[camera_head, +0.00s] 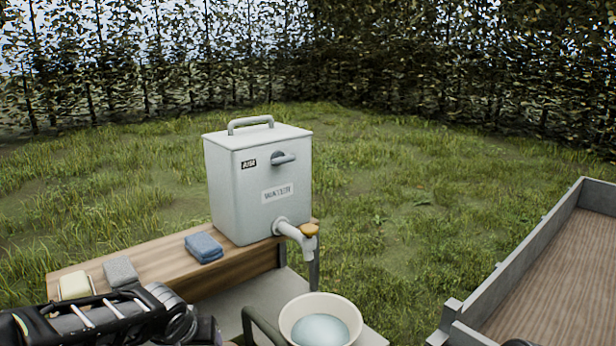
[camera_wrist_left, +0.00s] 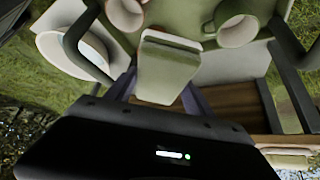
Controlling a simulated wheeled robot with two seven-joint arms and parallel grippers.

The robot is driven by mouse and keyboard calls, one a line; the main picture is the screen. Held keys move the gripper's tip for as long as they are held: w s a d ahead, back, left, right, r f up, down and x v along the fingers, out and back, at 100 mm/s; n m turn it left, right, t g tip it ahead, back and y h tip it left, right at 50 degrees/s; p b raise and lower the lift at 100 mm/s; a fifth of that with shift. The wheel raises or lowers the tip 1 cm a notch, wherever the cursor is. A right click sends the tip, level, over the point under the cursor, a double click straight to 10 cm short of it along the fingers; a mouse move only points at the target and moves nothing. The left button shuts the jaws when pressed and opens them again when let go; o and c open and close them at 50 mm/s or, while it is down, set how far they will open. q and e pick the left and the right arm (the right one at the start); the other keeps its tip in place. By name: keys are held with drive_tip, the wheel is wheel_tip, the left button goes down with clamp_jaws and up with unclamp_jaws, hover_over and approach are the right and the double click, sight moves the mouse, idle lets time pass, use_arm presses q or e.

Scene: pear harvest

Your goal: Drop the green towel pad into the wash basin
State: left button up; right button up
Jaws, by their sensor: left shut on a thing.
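My left gripper (camera_wrist_left: 160,90) is shut on the green towel pad (camera_wrist_left: 165,72), a pale-edged green block held between its two fingers in the left wrist view. The wash basin (camera_head: 287,318), a cream bowl with pale blue water, stands at the bottom of the head view, cut by the frame edge. It also shows at the left of the wrist view (camera_wrist_left: 47,48), apart from the pad. In the head view my left arm comes in at the lower left, and the pad cannot be made out there. My right gripper is not in view.
A water tank (camera_head: 232,190) with a tap stands on a wooden shelf (camera_head: 165,262), beside blue (camera_head: 204,246), grey (camera_head: 120,271) and yellow (camera_head: 75,285) pads. A dark rail curves beside the basin. A green mug (camera_wrist_left: 236,28) shows in the wrist view. A cart (camera_head: 550,290) stands right.

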use_arm(q)
drive_tip(key=d, duration=0.1)
drive_tip(key=d+f, duration=0.1)
drive_tip(key=s+d, duration=0.1)
drive_tip(key=shift+f+m+h, duration=0.25)
drive_tip(key=shift+m+h, duration=0.05)
drive_tip(key=shift+m, duration=0.1)
drive_tip(key=shift+d, duration=0.2)
